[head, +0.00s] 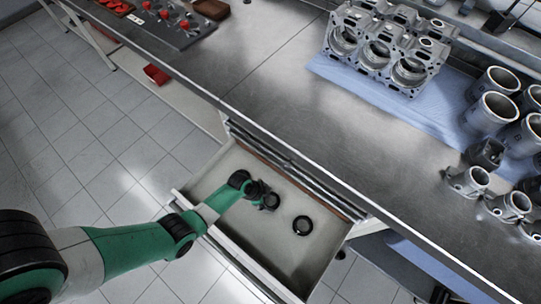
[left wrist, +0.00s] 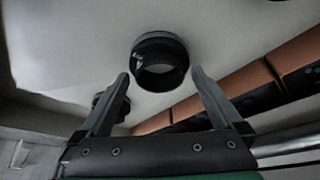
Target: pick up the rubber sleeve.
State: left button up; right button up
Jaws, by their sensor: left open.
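My left gripper (head: 261,194) reaches down into the open drawer. In the left wrist view its two fingers (left wrist: 160,75) are apart, with nothing gripped. A short black hollow cylinder, which looks like the rubber sleeve (left wrist: 160,48), lies on the drawer floor, framed just beyond the fingertips. In the head view a dark round part (head: 271,202) is close beside the gripper. A separate black ring (head: 302,225) lies to its right. I cannot tell for certain which of these two is the sleeve. A smaller dark part (left wrist: 122,108) is partly hidden behind the left finger in the wrist view.
The drawer (head: 217,242) is pulled out beneath the metal workbench (head: 290,107). Its walls surround the gripper, and a brown strip (left wrist: 205,103) runs along one side. An engine block (head: 382,50) and several cylinder liners (head: 493,108) stand on the bench. The drawer's front floor is mostly clear.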

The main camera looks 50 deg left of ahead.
pick_arm(q)
jog(key=shift+w+f, duration=0.1)
jog(key=shift+f, duration=0.1)
jog(key=c, duration=1)
